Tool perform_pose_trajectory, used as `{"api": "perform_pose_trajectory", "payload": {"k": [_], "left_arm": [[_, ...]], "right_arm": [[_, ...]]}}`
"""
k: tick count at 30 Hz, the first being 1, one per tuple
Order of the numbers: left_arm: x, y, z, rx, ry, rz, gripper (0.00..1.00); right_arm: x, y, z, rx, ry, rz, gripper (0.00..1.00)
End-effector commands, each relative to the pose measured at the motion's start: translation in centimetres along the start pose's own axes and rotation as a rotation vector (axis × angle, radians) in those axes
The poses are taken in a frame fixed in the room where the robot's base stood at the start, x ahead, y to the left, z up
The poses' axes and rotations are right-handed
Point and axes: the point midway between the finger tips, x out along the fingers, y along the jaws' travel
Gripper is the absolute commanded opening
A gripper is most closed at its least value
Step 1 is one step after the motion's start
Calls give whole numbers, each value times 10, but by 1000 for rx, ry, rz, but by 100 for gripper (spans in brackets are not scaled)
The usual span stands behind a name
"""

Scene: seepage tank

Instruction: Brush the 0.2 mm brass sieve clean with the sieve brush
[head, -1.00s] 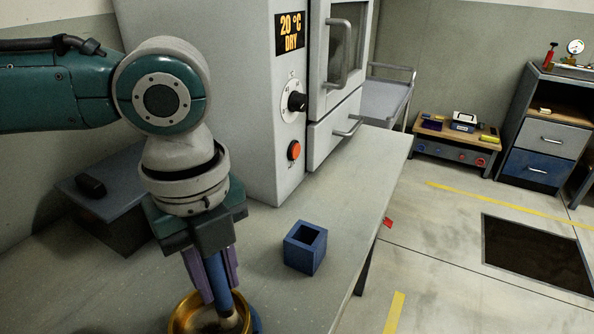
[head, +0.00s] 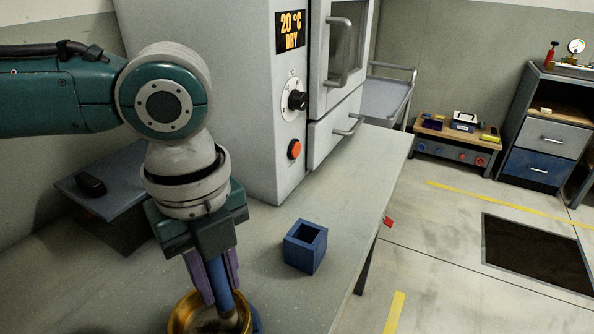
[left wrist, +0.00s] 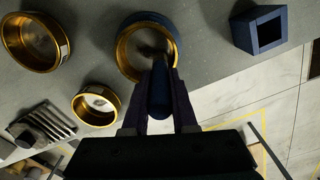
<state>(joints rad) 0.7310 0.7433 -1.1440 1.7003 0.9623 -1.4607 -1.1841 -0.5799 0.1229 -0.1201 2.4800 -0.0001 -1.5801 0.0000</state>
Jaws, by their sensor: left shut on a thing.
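My left gripper (head: 218,284), with purple fingers, is shut on the blue handle of the sieve brush (head: 221,280). The brush points down into a round brass sieve (head: 180,313) at the bottom edge of the head view. In the left wrist view the brush handle (left wrist: 160,92) lies between the fingers of my left gripper (left wrist: 162,105). The brush's dark head is inside the brass sieve (left wrist: 121,52), which sits in a dark blue ring. I cannot tell whether the bristles touch the mesh. My right gripper is not in view.
Two other brass sieves, a large one (left wrist: 60,58) and a small one (left wrist: 82,114), stand on the bench. A hollow blue block (head: 305,247) stands right of the sieve. A grey oven (head: 240,100) rises behind. A dark grey box (head: 115,200) is at left.

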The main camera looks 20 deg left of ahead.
Motion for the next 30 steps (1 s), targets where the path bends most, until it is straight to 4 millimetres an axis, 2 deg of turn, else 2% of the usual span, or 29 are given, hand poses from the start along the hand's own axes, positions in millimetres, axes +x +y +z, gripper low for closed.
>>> {"api": "perform_pose_trajectory", "payload": {"k": [30], "left_arm": [[7,0,0,0,0,1,0]], "right_arm": [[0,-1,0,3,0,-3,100]]}}
